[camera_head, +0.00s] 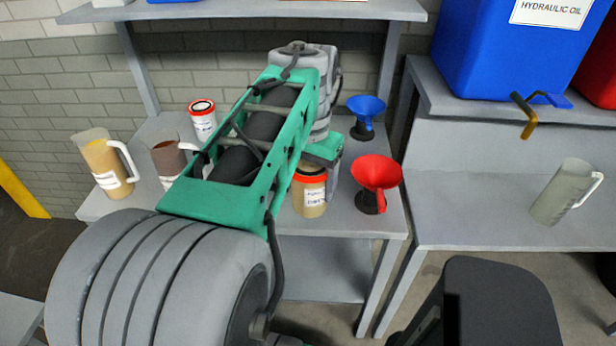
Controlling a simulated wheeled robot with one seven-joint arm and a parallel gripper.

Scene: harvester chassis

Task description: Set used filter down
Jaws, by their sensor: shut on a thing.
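The used filter (310,194) is a tan canister with a red rim, a dark top and a white label. It appears upright over the right part of the grey bench (285,238). My gripper (331,170) is beside its upper right side, mostly hidden behind my own arm, and is shut on it. The fingertips do not show clearly. I cannot tell whether the filter's base touches the bench. A white canister (202,122) with a red rim stands further back on the left.
A red funnel (376,174) stands close right of the filter, with a blue funnel (366,108) behind it. Two jugs (105,165) (170,160) stand at the left. The right bench holds a clear jug (565,190), and a blue container (495,50) sits above. Bare bench shows in front of the filter.

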